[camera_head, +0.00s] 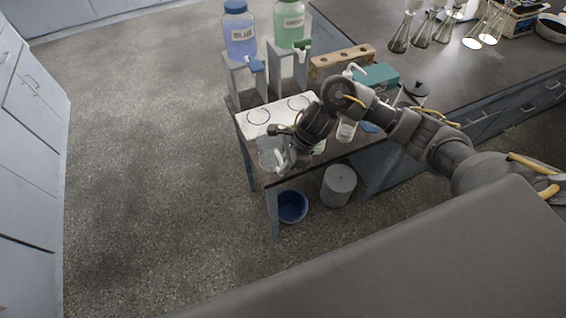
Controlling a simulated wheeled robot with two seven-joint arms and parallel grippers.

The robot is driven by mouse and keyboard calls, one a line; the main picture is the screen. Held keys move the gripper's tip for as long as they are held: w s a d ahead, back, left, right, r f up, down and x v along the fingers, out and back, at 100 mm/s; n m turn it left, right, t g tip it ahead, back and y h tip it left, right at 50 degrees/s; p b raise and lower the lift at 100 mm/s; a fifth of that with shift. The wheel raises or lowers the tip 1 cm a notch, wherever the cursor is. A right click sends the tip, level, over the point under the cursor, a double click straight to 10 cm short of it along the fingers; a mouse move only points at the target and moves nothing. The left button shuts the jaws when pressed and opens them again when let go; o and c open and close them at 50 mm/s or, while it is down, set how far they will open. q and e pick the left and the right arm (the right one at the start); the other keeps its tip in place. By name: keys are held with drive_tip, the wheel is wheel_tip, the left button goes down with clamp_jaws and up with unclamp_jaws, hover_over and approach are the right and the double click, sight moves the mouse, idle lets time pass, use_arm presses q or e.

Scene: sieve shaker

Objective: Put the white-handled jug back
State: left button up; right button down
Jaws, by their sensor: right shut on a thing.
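A clear jug (266,152) with a white handle (280,160) is at the front left corner of the small side table. My right gripper (287,150) is at the jug's handle side and is shut on the handle. The jug looks upright; I cannot tell whether its base touches the table. My right arm comes in from the right and hides part of the tabletop. A second clear vessel (346,131) stands on the table to the right, behind my arm. My left gripper is not in view.
A white board with ring marks (258,117) lies on the table. Behind it are blue (239,36) and green (289,24) dispensers on stands, a wooden rack (340,62) and a teal box (376,77). A blue bucket (292,207) and a grey bin (338,185) stand below.

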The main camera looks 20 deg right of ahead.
drive_tip(key=c, duration=1.5)
unclamp_jaws()
drive_tip(key=v, duration=1.2)
drive_tip(key=shift+a+r+b, duration=0.1)
drive_tip(key=shift+b, duration=0.2)
